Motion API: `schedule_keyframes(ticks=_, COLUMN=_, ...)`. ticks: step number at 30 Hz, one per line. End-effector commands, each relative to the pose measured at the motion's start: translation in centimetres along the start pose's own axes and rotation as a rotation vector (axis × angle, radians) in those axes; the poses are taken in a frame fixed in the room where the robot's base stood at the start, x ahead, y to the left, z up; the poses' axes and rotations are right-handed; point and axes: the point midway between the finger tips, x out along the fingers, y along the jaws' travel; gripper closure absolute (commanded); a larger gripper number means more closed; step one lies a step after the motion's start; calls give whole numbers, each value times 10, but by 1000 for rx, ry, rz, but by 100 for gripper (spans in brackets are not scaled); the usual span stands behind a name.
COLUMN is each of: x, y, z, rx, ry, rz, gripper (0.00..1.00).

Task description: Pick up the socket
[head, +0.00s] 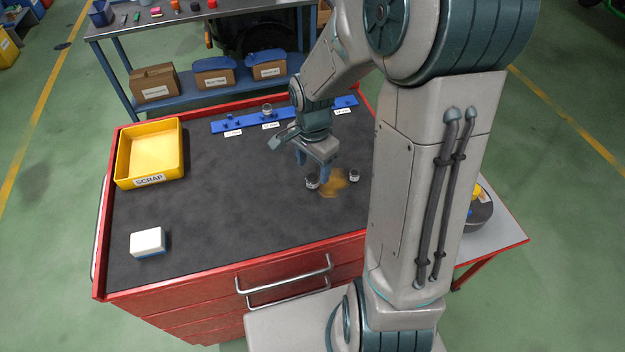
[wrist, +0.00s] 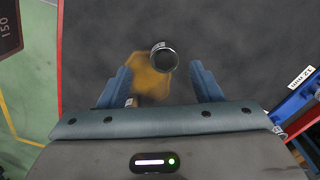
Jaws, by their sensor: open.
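My gripper (head: 312,170) is open and empty above the dark mat, its two blue fingers pointing down. A small silver socket (head: 312,183) stands on the mat just below the fingertips. In the wrist view this socket (wrist: 164,57) appears between the open fingers, nearer the right one, with a dark round top; no contact shows. A second small socket (head: 354,176) stands to the right, past a brown stain (head: 333,184). A small part of a metal piece (wrist: 130,102) shows beside the left finger in the wrist view, mostly hidden.
A blue rail (head: 247,122) with size labels runs along the back, with a larger socket (head: 267,110) on it. A yellow SCRAP bin (head: 122,165) stands at the left. A white-and-blue block (head: 148,242) lies front left. The mat's middle is clear.

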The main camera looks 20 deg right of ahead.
Motion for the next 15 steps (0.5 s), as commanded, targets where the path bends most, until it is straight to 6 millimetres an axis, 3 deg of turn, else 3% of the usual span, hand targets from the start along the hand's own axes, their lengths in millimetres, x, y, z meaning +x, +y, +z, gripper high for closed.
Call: schedule_keyframes(ticks=15, x=49, y=-5, z=-2, rx=-1, ry=-1, rz=1, gripper=41)
